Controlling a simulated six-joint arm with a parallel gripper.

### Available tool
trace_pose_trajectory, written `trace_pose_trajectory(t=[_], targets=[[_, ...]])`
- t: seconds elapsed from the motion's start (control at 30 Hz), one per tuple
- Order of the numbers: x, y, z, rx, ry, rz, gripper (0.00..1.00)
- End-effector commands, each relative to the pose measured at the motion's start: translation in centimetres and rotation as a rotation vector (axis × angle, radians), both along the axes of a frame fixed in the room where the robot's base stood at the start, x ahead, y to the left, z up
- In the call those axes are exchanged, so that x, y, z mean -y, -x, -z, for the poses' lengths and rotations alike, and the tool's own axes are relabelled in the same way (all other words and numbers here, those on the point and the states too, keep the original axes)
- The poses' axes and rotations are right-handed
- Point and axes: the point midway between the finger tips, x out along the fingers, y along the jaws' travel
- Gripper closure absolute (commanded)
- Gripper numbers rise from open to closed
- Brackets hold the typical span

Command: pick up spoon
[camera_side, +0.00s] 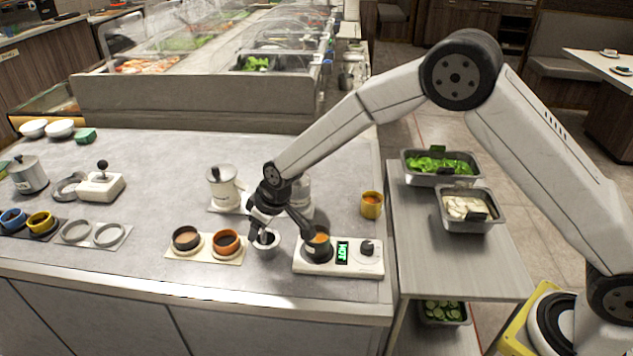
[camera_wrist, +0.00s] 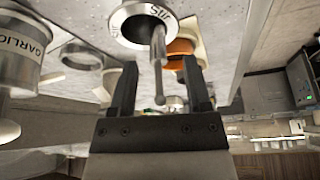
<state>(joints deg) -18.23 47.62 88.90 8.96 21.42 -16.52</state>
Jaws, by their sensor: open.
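In the wrist view a thin grey spoon (camera_wrist: 159,85) stands in a round metal holder (camera_wrist: 118,22) marked "Stir". Its handle sticks out between the two dark fingers of my gripper (camera_wrist: 160,66). The fingers are apart, with a gap on each side of the handle. The spoon's lower end is hidden in the holder. In the side view my gripper (camera_side: 264,226) is just above the small pale holder (camera_side: 266,248), pointing down at it. The spoon is too small to make out clearly there.
A white hot plate (camera_side: 365,263) showing "HOT" holds a dark pot (camera_side: 317,247) close on the right. Two cups (camera_side: 186,238) (camera_side: 226,242) sit on a pale base at left. Lidded canisters (camera_side: 222,186) stand behind.

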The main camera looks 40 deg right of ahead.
Motion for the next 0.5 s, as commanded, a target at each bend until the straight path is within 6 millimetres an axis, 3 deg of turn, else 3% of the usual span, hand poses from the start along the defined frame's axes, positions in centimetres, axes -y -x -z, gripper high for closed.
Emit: trace_pose_trajectory(t=[0.07, 0.1, 0.27, 0.3, 0.5], targets=[[0.01, 0.01, -0.01, 0.000, 0.000, 0.000, 0.38], [0.01, 0.01, -0.01, 0.000, 0.000, 0.000, 0.44], [0.01, 0.01, -0.01, 0.000, 0.000, 0.000, 0.95], [0.01, 0.01, -0.01, 0.000, 0.000, 0.000, 1.00], [0.01, 0.00, -0.02, 0.000, 0.000, 0.000, 1.00]])
